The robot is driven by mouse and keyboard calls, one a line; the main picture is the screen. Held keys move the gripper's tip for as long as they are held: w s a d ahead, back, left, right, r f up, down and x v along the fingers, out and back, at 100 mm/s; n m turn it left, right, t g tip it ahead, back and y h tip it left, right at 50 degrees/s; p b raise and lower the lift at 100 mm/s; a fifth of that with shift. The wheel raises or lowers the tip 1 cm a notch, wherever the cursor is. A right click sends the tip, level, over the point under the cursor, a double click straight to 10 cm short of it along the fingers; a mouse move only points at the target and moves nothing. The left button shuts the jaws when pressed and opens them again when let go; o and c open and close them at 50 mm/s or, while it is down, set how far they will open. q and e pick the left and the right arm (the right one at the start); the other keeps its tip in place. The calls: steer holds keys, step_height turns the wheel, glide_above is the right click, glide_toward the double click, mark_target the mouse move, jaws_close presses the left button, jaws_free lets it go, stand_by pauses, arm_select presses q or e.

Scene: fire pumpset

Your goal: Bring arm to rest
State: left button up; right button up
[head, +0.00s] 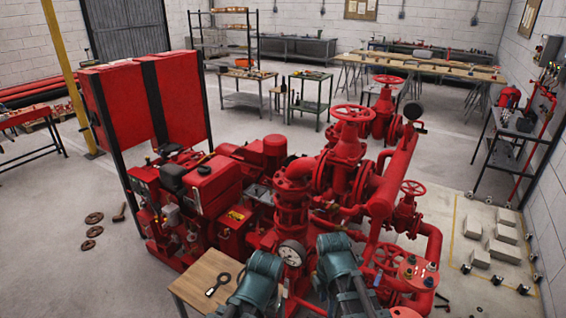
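Two teal and black links of my own arms show at the bottom centre of the head view, close together. My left arm is the left one and my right arm is beside it. I make out no gripper fingers on either arm, so neither gripper shows here. The red fire pumpset (210,190) stands just beyond the arms, with pipes, valves and handwheels. A round pressure gauge (292,253) is close to both arm links. I cannot tell whether the arms touch anything.
A small wooden table (196,274) with a dark ring-ended tool (217,285) is left of my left arm. A red handwheel (388,257) and red pipework (431,255) are close on the right. Grey blocks (501,250) lie on the floor. Open floor is at left.

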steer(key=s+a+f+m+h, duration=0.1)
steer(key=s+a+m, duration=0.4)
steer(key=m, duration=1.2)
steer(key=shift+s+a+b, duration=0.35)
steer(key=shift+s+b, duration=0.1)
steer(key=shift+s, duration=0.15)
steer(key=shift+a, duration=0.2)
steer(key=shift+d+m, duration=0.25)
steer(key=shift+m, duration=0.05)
